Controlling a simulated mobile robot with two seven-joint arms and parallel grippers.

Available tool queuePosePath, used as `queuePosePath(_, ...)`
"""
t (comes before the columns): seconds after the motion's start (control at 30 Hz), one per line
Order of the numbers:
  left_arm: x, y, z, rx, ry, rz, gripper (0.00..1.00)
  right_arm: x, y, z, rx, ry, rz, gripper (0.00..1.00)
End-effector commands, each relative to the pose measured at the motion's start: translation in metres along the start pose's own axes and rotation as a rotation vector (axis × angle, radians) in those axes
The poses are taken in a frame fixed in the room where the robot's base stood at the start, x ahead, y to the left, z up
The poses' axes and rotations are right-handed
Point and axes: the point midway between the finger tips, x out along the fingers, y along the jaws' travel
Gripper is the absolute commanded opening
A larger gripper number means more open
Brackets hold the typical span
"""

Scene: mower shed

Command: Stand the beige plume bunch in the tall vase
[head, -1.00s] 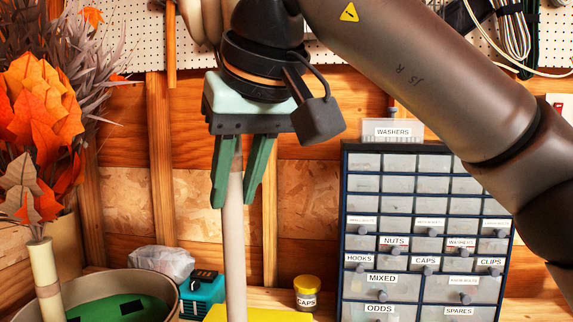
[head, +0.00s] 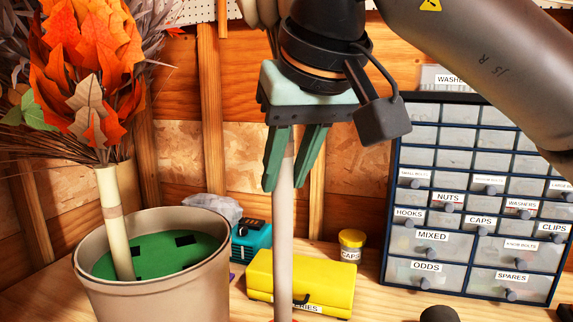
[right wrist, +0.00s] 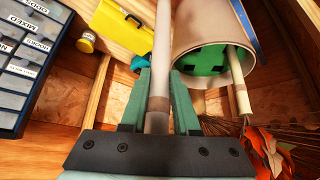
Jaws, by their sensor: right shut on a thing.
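My right gripper (head: 284,184) is shut on the pale stem (head: 284,215) of the beige plume bunch and holds it upright. The stem also runs between the fingers in the right wrist view (right wrist: 160,60). Part of the pale plume head (head: 260,12) shows behind the gripper at the top; the rest is hidden or cut off. The tall vase (head: 160,295), a beige round container with a green insert (head: 160,258) with dark square openings, stands left of the stem. It also shows in the right wrist view (right wrist: 238,28). My left gripper is out of view.
An orange leaf bunch (head: 85,60) on a thick pale stem stands in the vase's left side. A yellow box (head: 325,275), teal device (head: 250,240) and yellow-lidded jar (head: 351,242) sit on the wooden bench around the stem. A labelled drawer cabinet (head: 435,220) stands right.

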Motion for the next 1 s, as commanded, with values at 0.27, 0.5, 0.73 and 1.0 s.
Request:
queuePosePath(0.27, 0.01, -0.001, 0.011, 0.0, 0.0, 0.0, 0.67, 0.021, 0.0, 0.013, 0.0, 0.0, 0.0, 0.0)
queuePosePath(0.5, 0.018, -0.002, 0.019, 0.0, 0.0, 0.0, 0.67, 0.037, 0.001, 0.024, 0.001, 0.0, 0.0, 0.0)
queuePosePath(0.73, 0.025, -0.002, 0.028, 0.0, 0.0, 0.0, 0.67, 0.053, 0.0, 0.034, 0.0, -0.001, 0.0, 0.0)
queuePosePath(1.0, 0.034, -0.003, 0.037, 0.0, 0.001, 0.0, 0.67, 0.071, 0.0, 0.046, 0.0, 0.0, 0.001, 0.0)
